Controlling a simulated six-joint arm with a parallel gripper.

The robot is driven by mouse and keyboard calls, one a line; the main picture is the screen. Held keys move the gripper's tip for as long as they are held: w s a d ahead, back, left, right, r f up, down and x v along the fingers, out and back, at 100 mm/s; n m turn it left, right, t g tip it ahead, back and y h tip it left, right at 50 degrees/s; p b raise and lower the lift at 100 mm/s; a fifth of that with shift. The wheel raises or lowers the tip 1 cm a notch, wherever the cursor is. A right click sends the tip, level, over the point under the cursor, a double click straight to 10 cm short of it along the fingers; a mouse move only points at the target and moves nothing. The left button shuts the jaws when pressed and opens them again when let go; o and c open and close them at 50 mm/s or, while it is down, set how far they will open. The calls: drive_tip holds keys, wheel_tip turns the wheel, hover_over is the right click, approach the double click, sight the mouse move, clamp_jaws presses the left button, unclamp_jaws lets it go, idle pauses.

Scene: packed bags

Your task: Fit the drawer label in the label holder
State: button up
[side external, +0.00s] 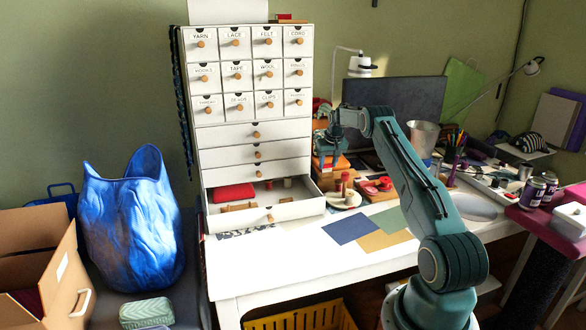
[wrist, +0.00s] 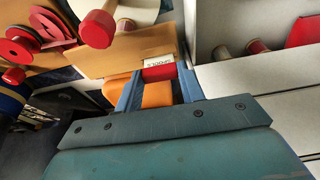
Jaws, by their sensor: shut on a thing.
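My gripper (side external: 328,150) is at the right side of the white drawer cabinet (side external: 205,150), above the desk. In the wrist view its two blue fingers (wrist: 160,70) are shut on a small drawer label (wrist: 158,62), a white strip with dark lettering next to a red part. The label is too small to make out in the side view. Wide drawers (side external: 254,134) below show no readable lettering. I cannot tell which label holder is empty.
The bottom drawer (side external: 290,210) is pulled open, with a red item (side external: 234,193) and spools inside. Spools (side external: 347,190) and red items crowd the desk beside it. A lamp (side external: 360,63) and dark monitor (side external: 410,100) stand behind my arm. The white desk front is mostly clear.

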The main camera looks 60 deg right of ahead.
drive_tip(key=shift+f, duration=0.1)
drive_tip(key=o, duration=1)
drive_tip(key=v, duration=1.3)
drive_tip(key=shift+s+r, duration=0.15)
drive_tip(key=shift+r, duration=0.25)
drive_tip(key=shift+a, duration=0.15)
